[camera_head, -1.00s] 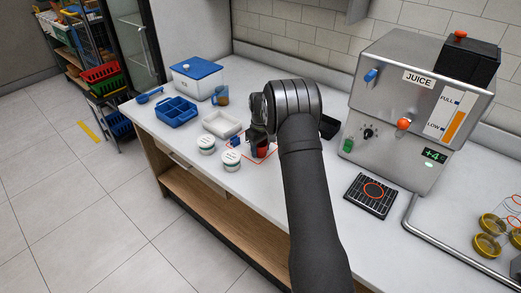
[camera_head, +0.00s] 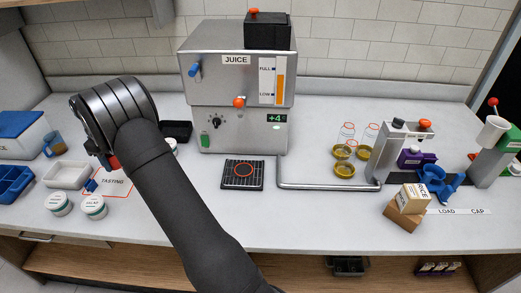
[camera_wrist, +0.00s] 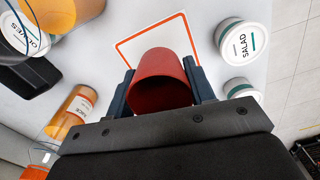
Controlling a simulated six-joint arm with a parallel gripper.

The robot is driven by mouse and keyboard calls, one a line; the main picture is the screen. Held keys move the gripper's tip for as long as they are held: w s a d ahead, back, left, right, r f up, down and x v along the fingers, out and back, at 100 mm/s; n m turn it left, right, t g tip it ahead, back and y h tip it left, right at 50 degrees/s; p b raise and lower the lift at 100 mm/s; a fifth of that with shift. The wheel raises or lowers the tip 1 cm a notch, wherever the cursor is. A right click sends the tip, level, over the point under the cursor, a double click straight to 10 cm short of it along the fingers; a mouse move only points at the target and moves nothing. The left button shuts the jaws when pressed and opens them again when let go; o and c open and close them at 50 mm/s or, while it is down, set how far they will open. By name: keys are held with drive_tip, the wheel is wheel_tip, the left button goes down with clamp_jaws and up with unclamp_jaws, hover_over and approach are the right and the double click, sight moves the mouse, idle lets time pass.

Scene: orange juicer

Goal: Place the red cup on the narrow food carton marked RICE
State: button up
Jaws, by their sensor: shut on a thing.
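The red cup (camera_wrist: 161,88) is between the two fingers of my gripper (camera_wrist: 161,82) in the wrist view, its open mouth toward the camera. My gripper is shut on it. In the head view a little of the red cup (camera_head: 114,163) shows under my gripper, by the square marked TASTING (camera_head: 117,182); my arm hides the rest. I cannot tell if the cup touches the counter. A small light carton marked RICE (camera_head: 416,192) sits far to the right in the head view, against or on a brown box (camera_head: 403,213).
Salad tubs (camera_head: 94,206) and a white tray (camera_head: 67,175) stand near the cup. The juice machine (camera_head: 237,85), its drip grate (camera_head: 242,174) and a low metal rail (camera_head: 320,186) lie between the cup and the carton. The front counter in the middle is clear.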

drive_tip(key=s+d+r, duration=0.1)
drive_tip(key=d+r, duration=0.3)
drive_tip(key=d, duration=0.9)
drive_tip(key=s+d+r, duration=0.2)
drive_tip(key=d+r, duration=0.1)
drive_tip(key=d, duration=0.9)
drive_tip(key=s+d+r, duration=0.1)
drive_tip(key=d+r, duration=0.3)
drive_tip(key=d, duration=0.9)
drive_tip(key=w+d+r+m, duration=0.15)
drive_tip(key=d+m, duration=0.25)
drive_tip(key=d, duration=1)
drive_tip(key=w+d+m, duration=0.2)
drive_tip(key=d+m, duration=0.1)
drive_tip(key=d, duration=1.1)
drive_tip(key=s+d+m, duration=0.3)
drive_tip(key=s+d, duration=0.3)
drive_tip(key=d, duration=0.5)
drive_tip(key=s+d+r+m, duration=0.1)
drive_tip(key=s+d+m, duration=0.2)
drive_tip(key=s+d, duration=0.5)
drive_tip(key=s+d+m, duration=0.3)
drive_tip(key=s+d, duration=0.2)
drive_tip(key=d, duration=0.8)
hover_over(418, 191)
wheel_tip(418, 191, down, 6)
drive_tip(key=shift+f, duration=2.2)
